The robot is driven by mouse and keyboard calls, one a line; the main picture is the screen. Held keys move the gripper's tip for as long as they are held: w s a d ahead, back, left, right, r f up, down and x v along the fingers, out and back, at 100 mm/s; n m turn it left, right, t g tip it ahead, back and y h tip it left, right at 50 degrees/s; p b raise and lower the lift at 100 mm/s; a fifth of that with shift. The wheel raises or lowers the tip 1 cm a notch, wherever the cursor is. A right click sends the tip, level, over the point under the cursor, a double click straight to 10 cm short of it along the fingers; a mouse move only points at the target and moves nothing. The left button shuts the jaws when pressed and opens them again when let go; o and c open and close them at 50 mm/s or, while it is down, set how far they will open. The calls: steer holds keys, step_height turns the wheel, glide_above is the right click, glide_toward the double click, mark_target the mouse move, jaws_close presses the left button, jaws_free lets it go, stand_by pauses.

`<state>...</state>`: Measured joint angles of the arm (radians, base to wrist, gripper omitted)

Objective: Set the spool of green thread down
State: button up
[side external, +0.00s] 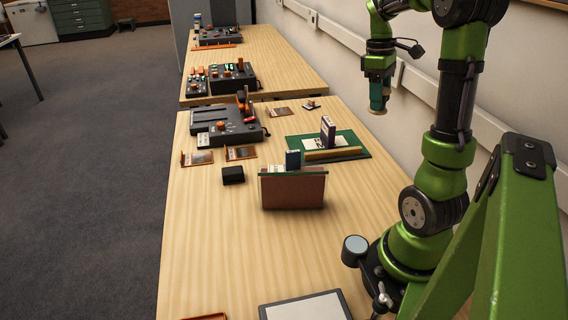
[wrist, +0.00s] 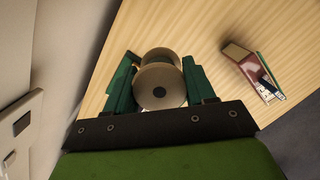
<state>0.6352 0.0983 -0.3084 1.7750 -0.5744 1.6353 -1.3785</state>
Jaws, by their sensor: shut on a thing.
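My gripper (side external: 378,86) is high above the right side of the near table, by the wall. It is shut on the spool of green thread (side external: 377,98), which hangs below the fingers, well clear of the tabletop. In the wrist view the spool (wrist: 160,86) sits between the two green fingers (wrist: 158,72), with one pale round end and its dark centre hole facing the camera. Little of the thread itself shows there.
A brown box (side external: 292,191) with upright items stands mid-table. Behind it are a green mat (side external: 356,154) with a dark upright box (side external: 328,130) and a dark device (side external: 225,126). A small black box (side external: 233,175) sits left. Bare wood lies along the table's right side.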

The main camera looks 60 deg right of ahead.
steer(key=w+a+n+h, duration=0.1)
steer(key=w+a+n, duration=0.45)
steer(key=a, duration=0.65)
steer(key=w+a+n, duration=0.5)
steer(key=w+a, duration=0.1)
steer(key=a, duration=0.5)
steer(key=s+a+n+t+h, duration=0.1)
steer(key=s+a+n, duration=0.25)
steer(key=a, duration=0.65)
steer(key=s+a+n+t, duration=0.1)
steer(key=s+a+n, duration=0.3)
steer(key=a, duration=0.6)
steer(key=f, duration=1.1)
steer(key=w+f, duration=0.1)
steer(key=f, duration=0.4)
steer(key=shift+d+f, duration=0.15)
steer(key=shift+f, duration=2.4)
steer(key=shift+f, duration=0.1)
steer(key=o, duration=1)
steer(key=shift+o, duration=0.2)
